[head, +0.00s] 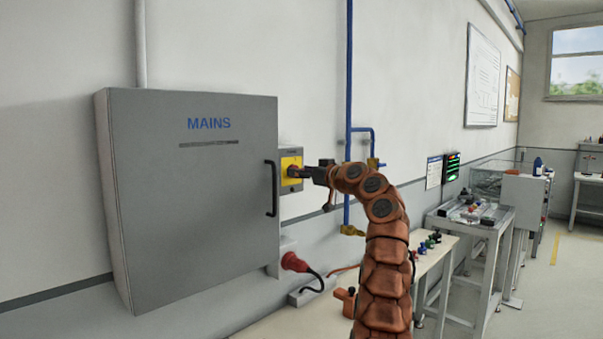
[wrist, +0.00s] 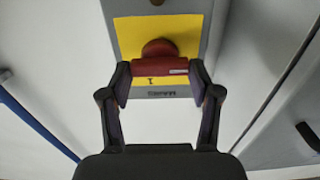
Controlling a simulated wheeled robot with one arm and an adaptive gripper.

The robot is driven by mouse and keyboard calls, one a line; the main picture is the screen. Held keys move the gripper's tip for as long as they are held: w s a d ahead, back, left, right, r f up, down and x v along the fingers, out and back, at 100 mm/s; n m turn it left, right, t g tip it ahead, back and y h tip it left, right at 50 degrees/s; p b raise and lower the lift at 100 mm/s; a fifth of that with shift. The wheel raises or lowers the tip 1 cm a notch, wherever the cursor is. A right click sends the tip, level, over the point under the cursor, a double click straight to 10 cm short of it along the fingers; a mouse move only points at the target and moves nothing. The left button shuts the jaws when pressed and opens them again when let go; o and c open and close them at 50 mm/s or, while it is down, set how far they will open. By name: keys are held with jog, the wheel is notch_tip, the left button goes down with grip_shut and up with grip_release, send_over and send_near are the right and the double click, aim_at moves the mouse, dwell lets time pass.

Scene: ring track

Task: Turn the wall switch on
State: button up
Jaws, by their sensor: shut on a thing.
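The wall switch is a grey box with a yellow plate (head: 287,166) on the wall, right beside the grey MAINS cabinet. The yellow plate (wrist: 190,35) also fills the top middle of the wrist view. A red rotary handle (wrist: 160,66) stands out from it, its bar lying crosswise in the picture. My gripper (wrist: 160,74) is shut on this handle, one finger at each end of the bar. In the head view my gripper (head: 306,172) reaches the plate from the right and partly hides the handle. A small dark mark shows on the plate just below the handle.
The MAINS cabinet (head: 190,220) stands out from the wall on the left, with a black door handle (head: 272,188). A red plug (head: 294,262) is below the switch. Blue pipes (head: 348,90) run up the wall to the right. A bench (head: 435,258) stands below right.

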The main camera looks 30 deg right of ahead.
jog(key=shift+m, duration=0.3)
jog(key=shift+d+f+m+p, duration=0.15)
jog(key=shift+m+p, duration=2.3)
jog(key=shift+m, duration=1.9)
jog(key=shift+d+f+m+p, duration=0.1)
jog(key=shift+m+p, duration=2.35)
jog(key=shift+m, duration=1.9)
jog(key=o, duration=1.1)
jog(key=shift+o, duration=0.2)
